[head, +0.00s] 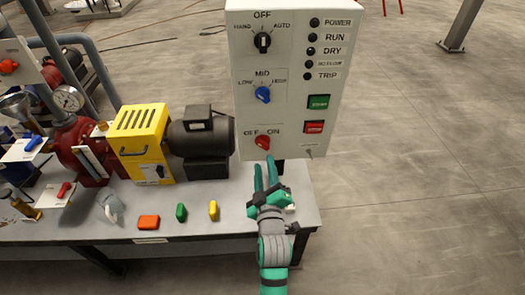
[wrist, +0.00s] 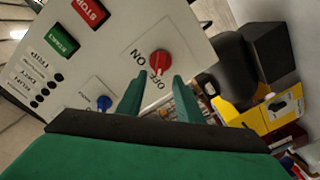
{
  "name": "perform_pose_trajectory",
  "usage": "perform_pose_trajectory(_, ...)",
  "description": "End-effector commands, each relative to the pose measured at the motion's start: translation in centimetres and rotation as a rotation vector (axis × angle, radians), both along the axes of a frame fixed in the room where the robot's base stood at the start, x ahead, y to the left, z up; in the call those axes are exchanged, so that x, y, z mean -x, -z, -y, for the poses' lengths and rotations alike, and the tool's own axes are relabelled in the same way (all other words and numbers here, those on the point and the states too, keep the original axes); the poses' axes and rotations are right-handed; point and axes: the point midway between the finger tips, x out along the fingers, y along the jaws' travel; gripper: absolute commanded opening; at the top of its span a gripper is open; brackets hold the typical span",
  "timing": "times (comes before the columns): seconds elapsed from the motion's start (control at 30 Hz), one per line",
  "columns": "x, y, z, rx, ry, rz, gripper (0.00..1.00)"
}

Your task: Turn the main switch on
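The main switch is a red rotary knob (head: 263,142) low on the front of the white control panel (head: 283,75), under the labels OFF at left and ON at right. In the wrist view the red knob (wrist: 160,62) lies just beyond the fingertips, between their lines. I cannot tell for sure which label it points to. My gripper (head: 265,161) is just below the knob with its two teal fingers apart and nothing between them. The fingers also show in the wrist view (wrist: 158,82), and the knob looks clear of them.
Above the switch are a blue knob (head: 263,94), a black knob (head: 262,42), a green button (head: 318,102) and a red button (head: 314,127). A black motor (head: 204,140) and yellow housing (head: 141,143) stand left on the bench. Open floor lies to the right.

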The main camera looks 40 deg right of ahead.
Motion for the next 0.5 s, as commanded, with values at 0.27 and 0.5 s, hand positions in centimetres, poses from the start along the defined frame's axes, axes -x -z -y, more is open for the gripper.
perform_pose_trajectory(0.27, -4.0, -0.1, 2.5, 0.001, 0.001, 0.000, 0.33)
perform_pose_trajectory(0.5, -5.9, 0.0, 3.6, -0.001, 0.000, 0.001, 0.33)
